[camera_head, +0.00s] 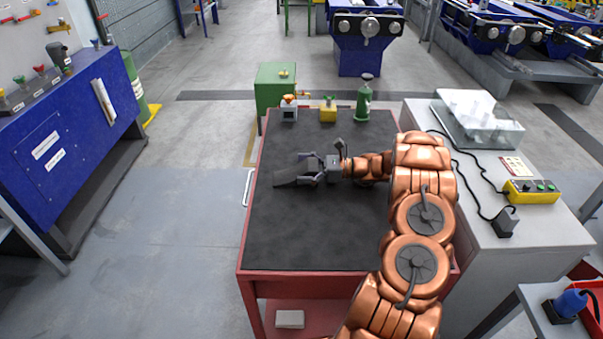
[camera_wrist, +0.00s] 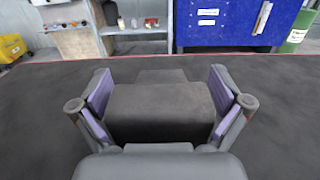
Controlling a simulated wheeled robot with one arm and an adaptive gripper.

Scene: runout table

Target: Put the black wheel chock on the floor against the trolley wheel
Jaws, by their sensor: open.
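The black wheel chock (camera_head: 295,177) lies on the dark top of the red trolley (camera_head: 262,285), left of my gripper (camera_head: 315,170). In the wrist view the chock (camera_wrist: 160,112) sits between the two purple-padded fingers of my gripper (camera_wrist: 162,95). The fingers are open, with a narrow gap visible on the right side; whether the left pad touches the chock I cannot tell. The chock appears to rest on the tabletop. The trolley's wheels are hidden in both views.
A green valve piece (camera_head: 363,103), a yellow block (camera_head: 328,110) and a grey block with an orange knob (camera_head: 289,110) stand at the trolley's far edge. A grey bench (camera_head: 530,240) adjoins on the right. The floor left of the trolley (camera_head: 180,270) is clear.

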